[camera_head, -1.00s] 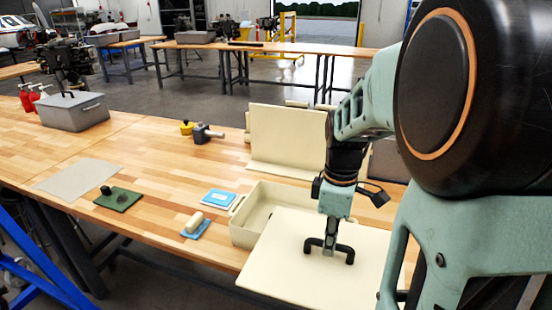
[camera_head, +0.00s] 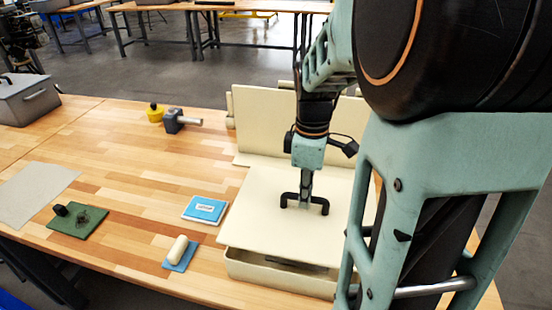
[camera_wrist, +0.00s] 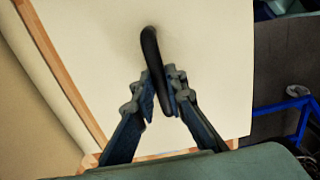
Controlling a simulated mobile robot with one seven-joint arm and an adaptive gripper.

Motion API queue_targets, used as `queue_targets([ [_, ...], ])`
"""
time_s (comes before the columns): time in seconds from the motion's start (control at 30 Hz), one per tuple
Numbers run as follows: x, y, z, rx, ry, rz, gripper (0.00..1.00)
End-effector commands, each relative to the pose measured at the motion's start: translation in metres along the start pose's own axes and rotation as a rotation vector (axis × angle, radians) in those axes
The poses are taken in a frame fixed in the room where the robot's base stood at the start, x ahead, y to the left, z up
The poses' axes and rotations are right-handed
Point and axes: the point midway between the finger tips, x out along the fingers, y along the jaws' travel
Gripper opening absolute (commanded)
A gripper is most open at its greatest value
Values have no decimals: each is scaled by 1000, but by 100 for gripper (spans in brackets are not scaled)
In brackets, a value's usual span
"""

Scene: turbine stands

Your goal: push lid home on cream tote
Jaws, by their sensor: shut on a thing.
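The cream lid (camera_head: 290,223) is a flat panel with a black bar handle (camera_head: 290,199). My gripper (camera_head: 305,200) is shut on that handle; the wrist view shows both fingers closed around the handle (camera_wrist: 155,70). The cream tote (camera_head: 275,276) is under the lid. Its near wall and a strip of its dark inside show in front of the lid's near edge, so the lid lies toward the back and does not cover the near end. The tote's far part is hidden by the lid. I cannot tell whether the lid touches the rim.
An upright cream panel (camera_head: 270,125) stands just behind the lid. Left of the tote are a blue-and-white booklet (camera_head: 205,209), a cream roller on a blue cloth (camera_head: 179,252), a green mat (camera_head: 78,219) and a grey tool (camera_head: 180,121). A grey box (camera_head: 25,100) is far left.

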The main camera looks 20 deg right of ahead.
Motion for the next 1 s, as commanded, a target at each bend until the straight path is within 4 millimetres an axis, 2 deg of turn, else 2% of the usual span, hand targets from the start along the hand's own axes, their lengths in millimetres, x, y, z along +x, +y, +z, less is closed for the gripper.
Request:
queue_targets([
  [0.27, 6, 0, 0, 0, 0, 0, 0],
  [0.73, 46, 0, 0, 0, 0, 1, 0],
  [1.0, 48, 0, 0, 0, 0, 1, 0],
])
